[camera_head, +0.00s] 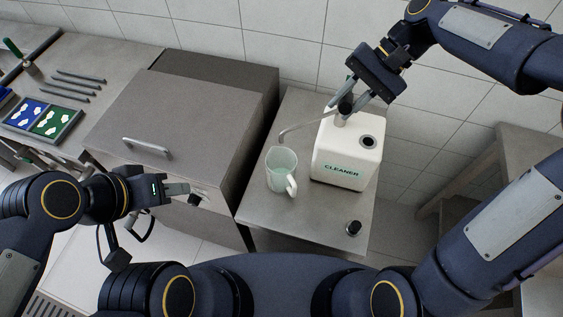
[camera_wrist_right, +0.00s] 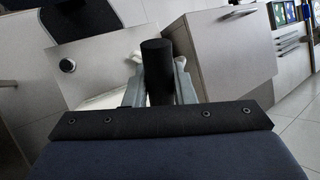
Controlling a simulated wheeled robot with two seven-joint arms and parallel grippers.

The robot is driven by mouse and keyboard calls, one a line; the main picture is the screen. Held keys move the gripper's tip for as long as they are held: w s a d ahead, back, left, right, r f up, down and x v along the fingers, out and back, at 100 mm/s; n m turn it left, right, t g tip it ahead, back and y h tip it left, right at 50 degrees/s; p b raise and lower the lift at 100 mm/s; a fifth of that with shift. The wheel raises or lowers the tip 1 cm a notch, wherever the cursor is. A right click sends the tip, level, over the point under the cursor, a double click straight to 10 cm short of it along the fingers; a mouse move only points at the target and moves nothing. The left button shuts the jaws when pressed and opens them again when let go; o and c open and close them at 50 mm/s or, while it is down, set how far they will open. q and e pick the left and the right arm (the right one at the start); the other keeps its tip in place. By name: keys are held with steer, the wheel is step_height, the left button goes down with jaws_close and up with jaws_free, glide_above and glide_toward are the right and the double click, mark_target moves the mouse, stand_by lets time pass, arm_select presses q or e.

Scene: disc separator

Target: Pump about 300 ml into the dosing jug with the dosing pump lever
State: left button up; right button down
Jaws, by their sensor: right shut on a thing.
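The dosing jug (camera_head: 282,172), pale and translucent with a white handle, stands upright on the metal side table beside the white cleaner canister (camera_head: 348,160). The pump's curved spout (camera_head: 305,124) reaches from the canister top to above the jug. I cannot tell whether liquid is in the jug. My right gripper (camera_head: 356,98) is shut on the black pump lever knob (camera_head: 345,104) on top of the canister. In the right wrist view the black knob (camera_wrist_right: 157,72) stands between the fingers. My left gripper (camera_head: 188,188) is away from the jug, in front of the metal cabinet; its finger gap is unclear.
A black cap (camera_head: 353,228) lies near the table's front edge. The canister has a dark open hole (camera_head: 368,142) on top. A metal cabinet (camera_head: 170,120) with a handle stands left of the table. Trays (camera_head: 52,122) and tools lie on the far-left counter.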

steer(key=shift+w+d+r+b, duration=0.15)
steer(key=shift+w+r+b, duration=0.3)
steer(key=shift+b, duration=0.1)
arm_select(q)
steer(key=shift+f, duration=0.1)
arm_select(e)
steer(key=shift+r+g, duration=0.3)
steer(key=shift+g, duration=0.1)
arm_select(q)
steer(key=shift+f, duration=0.1)
